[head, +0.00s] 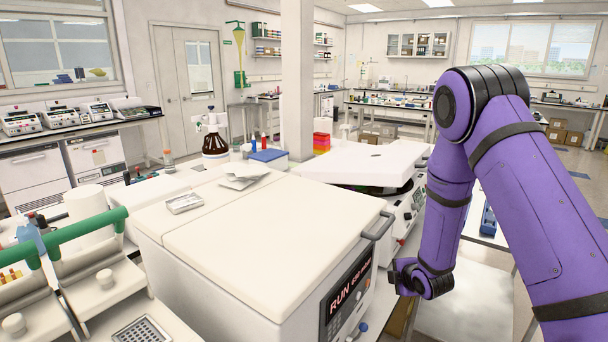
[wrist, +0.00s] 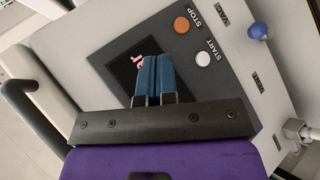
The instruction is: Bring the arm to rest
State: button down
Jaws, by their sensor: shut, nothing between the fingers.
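My gripper (wrist: 153,80) shows in the wrist view with its two blue fingers together and nothing between them. It points at the front panel of a white machine, over or just in front of its dark display (wrist: 120,62). In the head view my purple arm reaches down on the right, and its dark wrist end is beside the machine's front right corner. The fingers are hard to make out there. The white machine (head: 265,235) has a closed lid and a lit panel reading RUN (head: 345,295).
An orange STOP button (wrist: 182,25), a white START button (wrist: 203,58) and a blue knob (wrist: 259,31) are close to the fingers. A dark lid handle (head: 380,226) juts out near my wrist. A second machine with a white lid (head: 375,163) stands behind. Open floor shows at the right.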

jog(key=s+d+r+m+g+h, duration=0.1)
jog(key=s+r+m, duration=0.3)
jog(key=r, duration=0.5)
jog(key=s+d+r+m+h, duration=0.1)
jog(key=s+d+r+m, duration=0.2)
jog(key=r, duration=0.6)
jog(key=s+r+m+g+h, duration=0.1)
jog(key=s+r+m, duration=0.35)
jog(key=r, duration=0.55)
jog(key=s+r+m+g, duration=0.1)
jog(key=s+r+m, duration=0.3)
jog(key=s, duration=0.9)
jog(key=s+r+m+g, duration=0.2)
jog(key=s+r+m, duration=0.2)
jog(key=s, duration=1)
notch_tip(320, 180, up, 2)
jog(key=shift+a+y, duration=0.2)
jog(key=shift+y, duration=0.1)
